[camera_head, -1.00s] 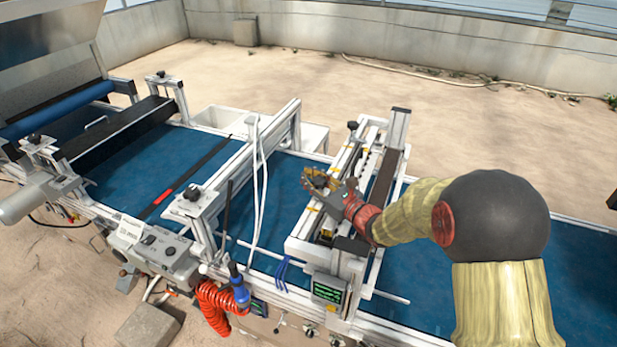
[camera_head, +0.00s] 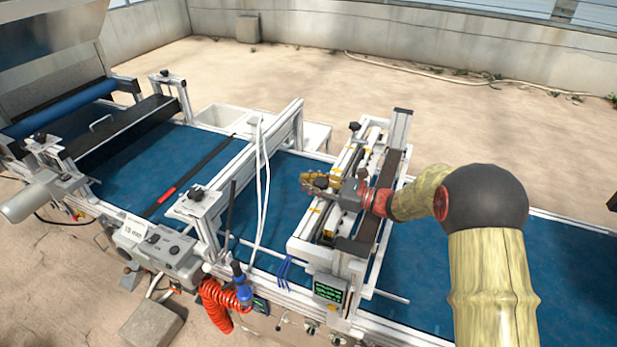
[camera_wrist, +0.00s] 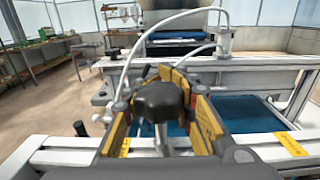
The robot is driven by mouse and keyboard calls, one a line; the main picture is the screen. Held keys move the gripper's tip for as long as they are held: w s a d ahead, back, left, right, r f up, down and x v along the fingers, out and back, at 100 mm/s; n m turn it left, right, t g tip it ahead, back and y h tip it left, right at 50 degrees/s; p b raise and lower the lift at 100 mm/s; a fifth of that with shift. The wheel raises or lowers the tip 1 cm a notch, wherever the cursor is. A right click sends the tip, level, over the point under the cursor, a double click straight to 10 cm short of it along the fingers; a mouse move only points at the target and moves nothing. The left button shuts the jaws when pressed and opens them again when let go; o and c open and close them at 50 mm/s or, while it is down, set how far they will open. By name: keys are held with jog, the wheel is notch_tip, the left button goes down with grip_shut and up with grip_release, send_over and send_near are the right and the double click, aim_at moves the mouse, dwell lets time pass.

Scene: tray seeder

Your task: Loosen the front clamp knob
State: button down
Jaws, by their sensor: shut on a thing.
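The front clamp knob (camera_wrist: 158,101) is a black lobed knob on a pale metal stem, seen close up in the wrist view. It stands between the yellow-padded fingers of my gripper (camera_wrist: 165,112), which is shut on it. In the head view my gripper (camera_head: 317,182) reaches in from the right over the near part of the seeder's white cross frame (camera_head: 300,246). The fingers largely hide the knob there. I cannot tell from these frames how far the knob is turned.
Another black knob (camera_head: 354,126) stands at the frame's far end. A small display box (camera_head: 328,291) sits at the near end. White cables (camera_head: 263,190) hang left of the frame. The blue belt (camera_head: 440,255) is clear to the right.

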jog(key=shift+s+d+n+g+h+p, duration=0.15)
jog(key=shift+s+n+g+p, duration=0.5)
jog(key=shift+n+g, duration=1.4)
jog(key=shift+s+a+n+g+h+p, duration=0.1)
jog(key=shift+s+n+g+h+p, duration=0.6)
jog(key=shift+g, duration=2.1)
jog(key=shift+s+d+n+g+y+p, duration=0.1)
jog(key=shift+s+n+g+y+p, duration=0.5)
jog(key=shift+n+g, duration=1.65)
jog(key=shift+w+g+h, duration=0.2)
jog(key=shift+g+h, duration=0.1)
jog(key=shift+h, duration=0.15)
jog(key=c, duration=1.4)
grip_release()
